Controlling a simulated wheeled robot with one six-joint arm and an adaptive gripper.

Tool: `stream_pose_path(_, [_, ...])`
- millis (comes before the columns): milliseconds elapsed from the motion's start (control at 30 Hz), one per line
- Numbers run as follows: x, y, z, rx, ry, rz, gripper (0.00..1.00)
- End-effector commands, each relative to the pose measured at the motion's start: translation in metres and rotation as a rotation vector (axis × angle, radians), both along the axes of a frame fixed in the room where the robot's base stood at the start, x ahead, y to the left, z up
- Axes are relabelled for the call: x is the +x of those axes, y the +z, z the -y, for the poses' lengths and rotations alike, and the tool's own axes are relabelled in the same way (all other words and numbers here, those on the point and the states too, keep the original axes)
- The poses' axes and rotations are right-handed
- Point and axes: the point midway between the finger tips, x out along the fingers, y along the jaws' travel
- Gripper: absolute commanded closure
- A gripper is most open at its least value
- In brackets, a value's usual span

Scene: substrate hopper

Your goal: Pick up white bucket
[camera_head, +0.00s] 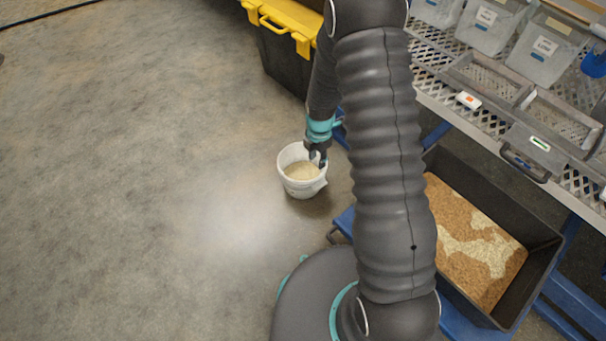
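A white bucket (302,185) stands upright on the concrete floor near the middle of the view. It holds some pale, cream-coloured material. My gripper (317,159) points down at the bucket's back right rim. My arm hides the area to the right of the bucket.
A black bin with a yellow lid (288,20) stands behind. At right, a metal rack (435,97) carries grey bins. Below it, a black hopper (545,262) holds brown and pale substrate. The floor at left (130,180) is clear.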

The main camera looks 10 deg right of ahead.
Motion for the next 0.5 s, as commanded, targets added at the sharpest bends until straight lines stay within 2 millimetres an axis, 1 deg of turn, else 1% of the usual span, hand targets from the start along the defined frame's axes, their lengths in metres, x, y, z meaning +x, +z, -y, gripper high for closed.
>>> stream_pose_path(33, [-0.001,-0.012,0.0,0.0,-0.001,-0.004,0.64])
stream_pose_path(200, [-0.001,-0.042,0.001,0.0,-0.002,-0.002,0.64])
stream_pose_path(300, [0.0,-0.055,0.001,0.0,-0.003,-0.002,0.64])
stream_pose_path(500, [0.0,-0.066,0.001,-0.001,-0.003,-0.001,0.64])
